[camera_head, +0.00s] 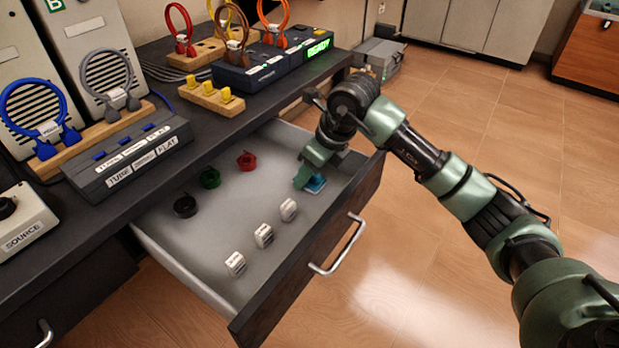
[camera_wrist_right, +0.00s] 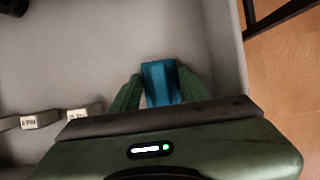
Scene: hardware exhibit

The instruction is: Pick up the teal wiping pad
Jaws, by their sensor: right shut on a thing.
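The teal wiping pad (camera_head: 316,184) is in the open drawer, near its right end. It also shows in the right wrist view (camera_wrist_right: 161,82) as a blue-teal block between the two green fingers. My right gripper (camera_head: 303,180) reaches down into the drawer and is shut on the pad. In the right wrist view the fingers (camera_wrist_right: 160,92) press on both sides of it. I cannot tell whether the pad still touches the drawer floor. My left gripper is not in view.
The drawer's front has a metal handle (camera_head: 340,246). The dark counter (camera_head: 150,80) above carries cable loops and labelled boxes.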

